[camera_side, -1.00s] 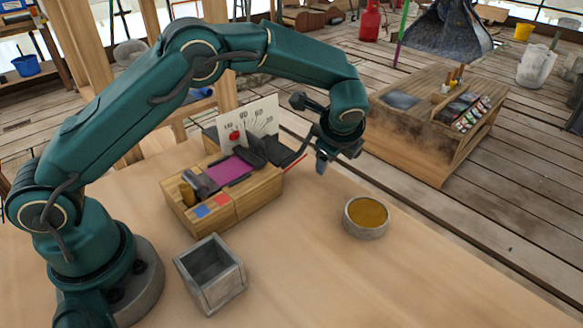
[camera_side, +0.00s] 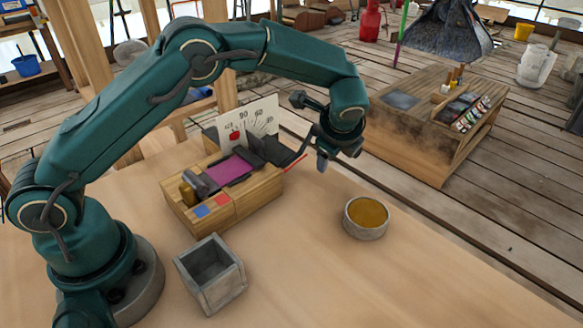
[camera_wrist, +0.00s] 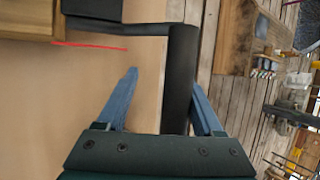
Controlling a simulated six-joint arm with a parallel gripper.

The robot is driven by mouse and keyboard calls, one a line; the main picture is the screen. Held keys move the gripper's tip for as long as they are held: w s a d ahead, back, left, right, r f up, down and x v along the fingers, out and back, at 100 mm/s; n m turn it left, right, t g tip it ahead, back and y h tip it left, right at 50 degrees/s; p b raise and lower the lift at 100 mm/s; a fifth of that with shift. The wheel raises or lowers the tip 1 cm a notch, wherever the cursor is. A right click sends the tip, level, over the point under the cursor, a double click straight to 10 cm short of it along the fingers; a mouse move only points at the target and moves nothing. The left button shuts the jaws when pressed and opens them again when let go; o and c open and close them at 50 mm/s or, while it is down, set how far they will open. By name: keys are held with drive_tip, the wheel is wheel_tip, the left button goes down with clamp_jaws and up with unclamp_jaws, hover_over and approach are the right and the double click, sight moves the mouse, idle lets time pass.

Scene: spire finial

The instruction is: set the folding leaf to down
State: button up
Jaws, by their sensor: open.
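A wooden block (camera_side: 250,202) on the table carries a magenta panel (camera_side: 230,171) and a dark hinged leaf (camera_side: 271,150) at its right end. The leaf appears tilted outward to the right; its exact angle is hard to tell. In the wrist view a black bar (camera_wrist: 181,75), joined by an arm to a dark part at the upper left, runs between my blue fingers, nearer the right one. My gripper (camera_side: 321,163) is open at the right end of the leaf. In the wrist view my gripper (camera_wrist: 165,90) has its fingers apart, with no visible grip on the bar.
A white scale card (camera_side: 252,122) with numbers and a red mark stands behind the leaf. A thin red line (camera_wrist: 90,46) extends from the block's end.

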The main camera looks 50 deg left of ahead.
drive_tip(key=shift+d+r, duration=0.35)
drive_tip(key=shift+r, duration=0.55)
drive_tip(key=shift+d+r, duration=0.4)
drive_tip(key=shift+r, duration=0.5)
drive_tip(key=shift+d+r, duration=0.35)
drive_tip(key=shift+r, duration=0.55)
drive_tip(key=v, duration=0.5)
drive_tip(key=shift+r, duration=0.1)
